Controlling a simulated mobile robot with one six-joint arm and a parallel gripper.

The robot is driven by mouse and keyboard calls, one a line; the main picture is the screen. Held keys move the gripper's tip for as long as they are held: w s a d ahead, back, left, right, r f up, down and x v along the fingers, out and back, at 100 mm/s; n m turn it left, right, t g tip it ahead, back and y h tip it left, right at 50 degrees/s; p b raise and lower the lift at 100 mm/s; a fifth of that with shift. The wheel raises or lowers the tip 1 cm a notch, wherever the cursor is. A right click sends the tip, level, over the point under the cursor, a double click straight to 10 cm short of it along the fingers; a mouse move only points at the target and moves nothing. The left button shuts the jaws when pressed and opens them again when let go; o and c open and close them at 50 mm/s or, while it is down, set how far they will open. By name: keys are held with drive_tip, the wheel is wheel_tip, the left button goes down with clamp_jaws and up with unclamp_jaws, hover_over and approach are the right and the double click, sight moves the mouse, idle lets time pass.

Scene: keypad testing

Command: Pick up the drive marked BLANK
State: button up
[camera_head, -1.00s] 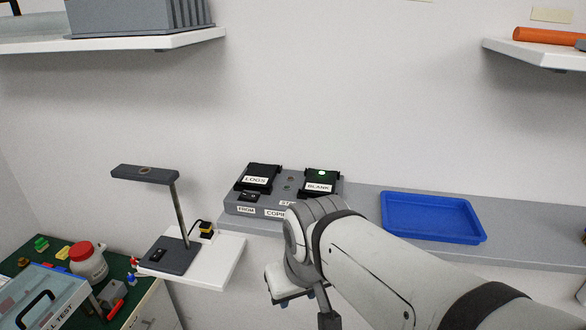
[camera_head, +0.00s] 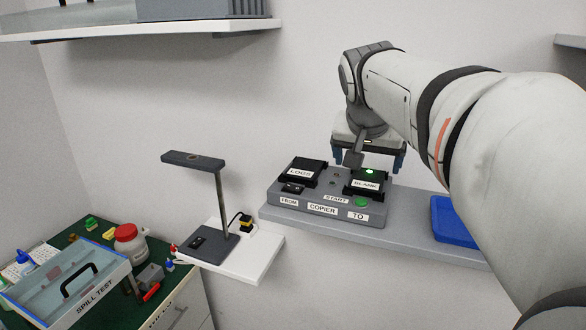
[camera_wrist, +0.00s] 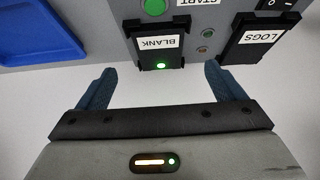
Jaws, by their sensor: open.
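The black drive marked BLANK (camera_head: 366,182) sits in the right, TO side of the grey copier (camera_head: 325,208), with a green light lit at its back. A second black drive marked LOGS (camera_head: 302,170) sits in the left, FROM side. My gripper (camera_head: 370,160) is above and behind the BLANK drive, apart from it. In the wrist view the BLANK drive (camera_wrist: 158,45) lies upside down just beyond and between the open, empty fingers (camera_wrist: 155,88). The LOGS drive (camera_wrist: 257,40) is beyond the right finger.
The copier stands on a grey wall shelf (camera_head: 420,218). A blue tray (camera_head: 450,222) is to its right, partly hidden by my arm. A lamp-like stand (camera_head: 215,200) is to its left on a white shelf (camera_head: 255,262). A clear SPILL TEST box (camera_head: 70,280) sits lower left.

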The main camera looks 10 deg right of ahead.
sight(367, 179)
drive_tip(key=shift+w+d+f, duration=0.2)
drive_tip(key=shift+w+d, duration=0.05)
drive_tip(key=shift+w, duration=0.05)
drive_tip(key=p+x, duration=0.1)
drive_tip(key=x, duration=0.5)
drive_tip(key=shift+w+d+f+p, duration=0.2)
drive_tip(key=shift+w+p, duration=0.15)
drive_tip(key=shift+c, duration=0.3)
drive_tip(key=c, duration=1.1)
